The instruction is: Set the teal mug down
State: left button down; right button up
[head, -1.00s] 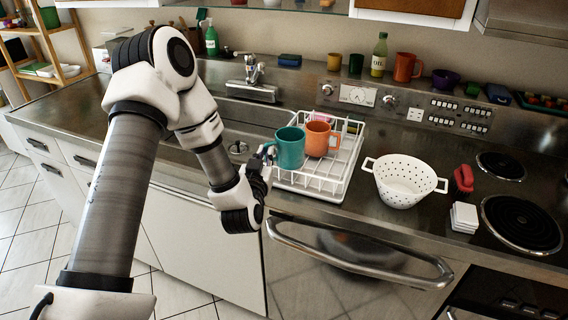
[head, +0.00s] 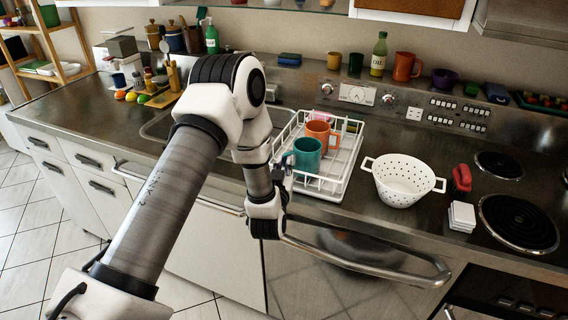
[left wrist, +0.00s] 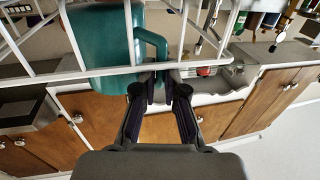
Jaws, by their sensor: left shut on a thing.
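The teal mug (head: 305,157) is upright at the left front part of the white dish rack (head: 322,190), close in front of the orange mug (head: 320,132). My left gripper (head: 283,176) is at the mug's near left side, at the rack's front edge. In the left wrist view my left gripper's fingers (left wrist: 160,88) are closed at the handle of the teal mug (left wrist: 103,42), with white rack wires crossing in front of the mug. Whether the mug's base touches the rack floor is hidden. My right gripper is out of view.
A white colander (head: 403,183) stands right of the rack, with a red object (head: 461,178) and white square pieces (head: 461,217) beyond it. The sink is left of the rack, partly behind my arm. An oven handle (head: 370,268) runs below the counter edge.

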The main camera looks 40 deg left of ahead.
pick_arm(q)
jog(key=shift+f, duration=0.35)
jog(key=c, duration=1.2)
grip_release()
jog(key=shift+s, duration=0.1)
jog(key=shift+c, duration=0.2)
jog(key=shift+a, duration=0.1)
